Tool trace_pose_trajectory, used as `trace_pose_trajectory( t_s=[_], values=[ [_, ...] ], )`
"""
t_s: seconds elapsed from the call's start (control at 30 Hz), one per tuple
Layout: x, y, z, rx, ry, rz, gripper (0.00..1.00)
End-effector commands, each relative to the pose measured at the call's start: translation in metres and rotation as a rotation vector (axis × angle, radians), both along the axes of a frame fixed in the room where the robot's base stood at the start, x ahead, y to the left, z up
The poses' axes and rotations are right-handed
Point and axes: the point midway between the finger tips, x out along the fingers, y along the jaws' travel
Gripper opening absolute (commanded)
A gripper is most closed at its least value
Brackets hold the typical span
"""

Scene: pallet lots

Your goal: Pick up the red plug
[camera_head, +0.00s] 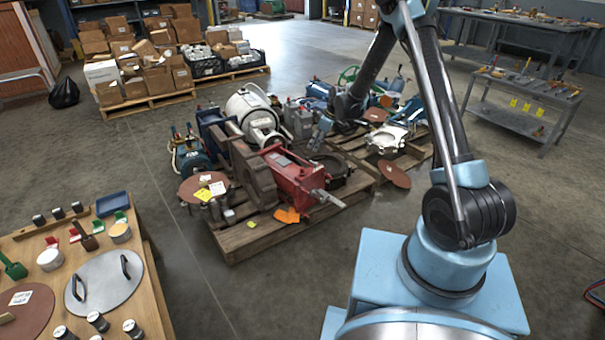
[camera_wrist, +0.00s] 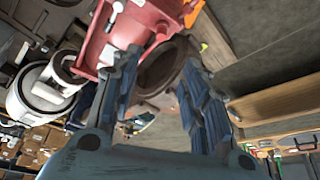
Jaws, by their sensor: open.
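I cannot tell for sure which is the red plug. A small red patch (camera_wrist: 306,144) shows at the right edge of the wrist view, on what looks like a table. My gripper (camera_head: 322,134) hangs over the pallet of machine parts, far to the right of that table. In the wrist view my gripper (camera_wrist: 160,64) has its fingers apart, with nothing held between them.
The front pallet (camera_head: 240,238) carries a large red machine (camera_head: 293,176), a white motor (camera_head: 250,110) and other parts close under my gripper. The wooden table also holds a round metal lid (camera_head: 104,284) and a blue tray (camera_head: 112,204). Floor between table and pallet is clear.

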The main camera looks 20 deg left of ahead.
Motion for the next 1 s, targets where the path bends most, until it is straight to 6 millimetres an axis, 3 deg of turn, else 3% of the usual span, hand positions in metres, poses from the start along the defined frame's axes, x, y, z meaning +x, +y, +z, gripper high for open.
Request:
trace_pose_trajectory(
  t_s=[0.7, 1.0],
  values=[
    [0.004, 0.038, -0.092, 0.000, 0.001, 0.001, 0.41],
    [0.005, 0.045, -0.109, 0.000, 0.000, 0.000, 0.41]
  ],
)
